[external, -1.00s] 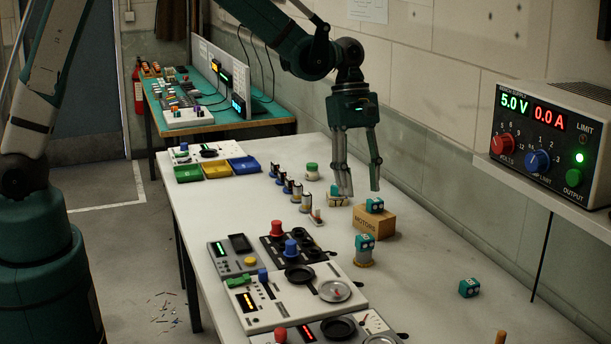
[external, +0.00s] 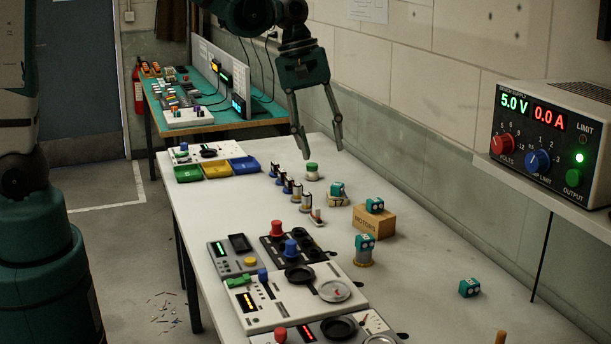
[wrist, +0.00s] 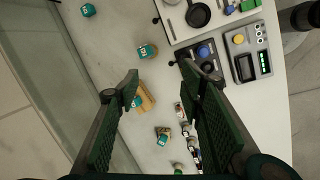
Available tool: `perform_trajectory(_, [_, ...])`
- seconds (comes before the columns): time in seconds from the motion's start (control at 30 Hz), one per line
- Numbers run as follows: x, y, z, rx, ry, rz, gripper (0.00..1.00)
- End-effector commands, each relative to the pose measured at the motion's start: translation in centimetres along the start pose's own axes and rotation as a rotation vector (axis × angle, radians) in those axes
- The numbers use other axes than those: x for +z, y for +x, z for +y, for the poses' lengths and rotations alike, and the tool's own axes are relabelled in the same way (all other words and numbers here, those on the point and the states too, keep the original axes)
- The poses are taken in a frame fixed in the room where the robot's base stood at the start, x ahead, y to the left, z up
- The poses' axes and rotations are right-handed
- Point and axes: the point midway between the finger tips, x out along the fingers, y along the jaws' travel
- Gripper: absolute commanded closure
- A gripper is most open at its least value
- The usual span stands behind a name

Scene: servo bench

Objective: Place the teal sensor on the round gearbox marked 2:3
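My gripper (external: 322,152) is open and empty above the far part of the white bench; its spread fingers also show in the wrist view (wrist: 160,70). Several alike teal blocks with pale round spots are in view. One teal block (external: 375,205) sits on a cardboard box. One (external: 365,242) stands on a round tan base (external: 365,262). One (external: 337,188) sits on a low tan base (external: 338,202). One (external: 469,288) lies on the bare bench at the right. I cannot read any 2:3 mark, nor tell which block is the sensor.
The cardboard box (external: 374,223) reads MOTORS. A round green-topped piece (external: 312,170) stands below my gripper. Small cylinders (external: 291,188) stand in a row to its left. Panels with knobs (external: 300,300) fill the near left. The bench's right side is mostly clear, beside a wall.

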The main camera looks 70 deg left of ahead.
Motion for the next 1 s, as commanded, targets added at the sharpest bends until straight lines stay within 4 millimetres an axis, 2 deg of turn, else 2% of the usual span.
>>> perform_trajectory(0.2, [1.1, -2.9, -2.7, 0.033, 0.136, 0.047, 0.61])
perform_trajectory(0.5, [2.5, -6.1, -6.4, 0.070, 0.327, 0.119, 0.61])
perform_trajectory(1.0, [4.6, -9.7, -13.1, 0.104, 0.649, 0.255, 0.61])
